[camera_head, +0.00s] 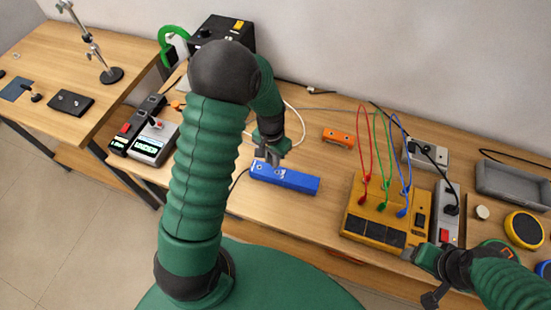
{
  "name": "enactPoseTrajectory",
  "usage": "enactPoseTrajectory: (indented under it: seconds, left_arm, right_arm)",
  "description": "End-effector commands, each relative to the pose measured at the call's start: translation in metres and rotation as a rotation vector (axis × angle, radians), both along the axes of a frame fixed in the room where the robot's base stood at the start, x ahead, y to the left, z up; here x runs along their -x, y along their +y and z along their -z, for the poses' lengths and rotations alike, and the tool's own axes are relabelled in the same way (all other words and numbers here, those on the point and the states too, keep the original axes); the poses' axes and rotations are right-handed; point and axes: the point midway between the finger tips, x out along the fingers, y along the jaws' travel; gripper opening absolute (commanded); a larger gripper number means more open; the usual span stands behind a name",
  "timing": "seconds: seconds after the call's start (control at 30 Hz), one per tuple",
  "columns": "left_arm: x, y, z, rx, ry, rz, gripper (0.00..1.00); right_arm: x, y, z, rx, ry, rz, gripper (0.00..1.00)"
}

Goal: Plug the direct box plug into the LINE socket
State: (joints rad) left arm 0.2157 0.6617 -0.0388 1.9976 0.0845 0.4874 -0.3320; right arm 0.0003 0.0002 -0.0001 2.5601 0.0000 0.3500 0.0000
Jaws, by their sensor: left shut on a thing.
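A long blue box (288,178) lies on the wooden bench in the middle, with small socket-like spots on its top left part. My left gripper (268,156) is right above the left end of this box. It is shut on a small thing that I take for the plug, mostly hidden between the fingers. I cannot tell whether the plug touches the box or sits in a socket. A thin dark cable runs beside the box's left end. No LINE lettering is readable. My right gripper (428,278) is at the bench's front edge, below the yellow box; its jaw opening is unclear.
A yellow box (388,215) with red, green and blue leads stands to the right, beside a power strip (445,212). A small orange box (339,137) lies behind the blue box. A grey tray (512,184) is far right. Bench space around the blue box is mostly clear.

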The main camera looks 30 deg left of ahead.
Motion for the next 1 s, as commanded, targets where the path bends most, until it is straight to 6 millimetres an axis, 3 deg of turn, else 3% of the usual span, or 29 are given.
enactPoseTrajectory:
  seconds: [1.0]
  left_arm:
    - [0.0, -0.016, -0.001, -0.016, -0.001, 0.006, 0.0]
  right_arm:
    - [0.0, 0.0, -0.005, 0.0, 0.0, -0.001, 0.72]
